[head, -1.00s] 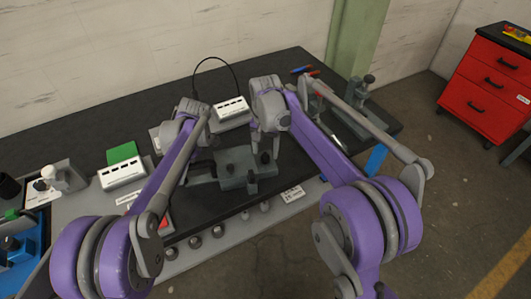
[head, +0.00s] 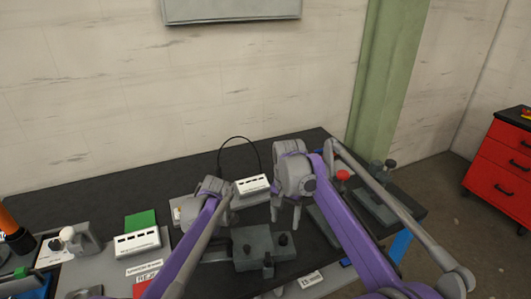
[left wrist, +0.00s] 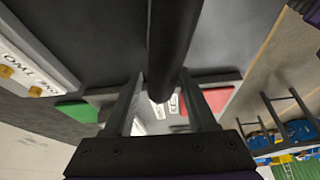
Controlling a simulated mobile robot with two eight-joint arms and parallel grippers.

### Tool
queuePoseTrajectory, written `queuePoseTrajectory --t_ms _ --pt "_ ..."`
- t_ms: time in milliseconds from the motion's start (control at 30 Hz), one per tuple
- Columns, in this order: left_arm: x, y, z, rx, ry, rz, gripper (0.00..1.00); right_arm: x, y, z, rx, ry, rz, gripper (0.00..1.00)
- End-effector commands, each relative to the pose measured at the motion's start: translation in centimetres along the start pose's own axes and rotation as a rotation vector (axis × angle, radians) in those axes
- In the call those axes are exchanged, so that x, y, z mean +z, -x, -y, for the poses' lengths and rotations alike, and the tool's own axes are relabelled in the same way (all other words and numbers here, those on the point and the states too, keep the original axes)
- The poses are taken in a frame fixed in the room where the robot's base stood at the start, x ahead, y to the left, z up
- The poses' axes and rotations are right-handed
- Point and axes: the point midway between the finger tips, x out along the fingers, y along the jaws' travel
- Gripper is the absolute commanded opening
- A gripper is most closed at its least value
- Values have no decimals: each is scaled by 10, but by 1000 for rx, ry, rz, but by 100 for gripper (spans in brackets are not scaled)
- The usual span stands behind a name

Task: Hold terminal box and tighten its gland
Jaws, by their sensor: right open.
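The terminal box seems to be the white box (head: 252,184) with several dark ports, at the back of the bench; a thin black cable arcs above it. I cannot make out its gland. My right gripper (head: 285,212) points down, open and empty, just right of and in front of this box. My left arm reaches to the box's left; its fingers are hidden in the head view. In the left wrist view the fingers of my left gripper (left wrist: 160,85) stand apart with a dark cylinder (left wrist: 172,40) between them. I cannot tell whether they grip it.
A second white ported box (head: 138,243) stands at the left by a green pad (head: 140,221). A grey fixture block (head: 252,248) lies in front of my right gripper. A vise-like tool (head: 385,195) stands at right. The bench's back left is clear.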

Motion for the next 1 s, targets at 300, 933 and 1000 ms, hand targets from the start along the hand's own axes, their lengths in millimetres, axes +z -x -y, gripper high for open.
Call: queuePoseTrajectory --t_ms 300,933,1000 --pt "0 0 0 0 -1 0 70 0 0 0 0 0 0 69" --pt "0 100 0 0 -2 0 70 0 0 0 0 0 0 69" --pt "0 109 0 0 -2 0 70 0 0 0 0 0 0 69"
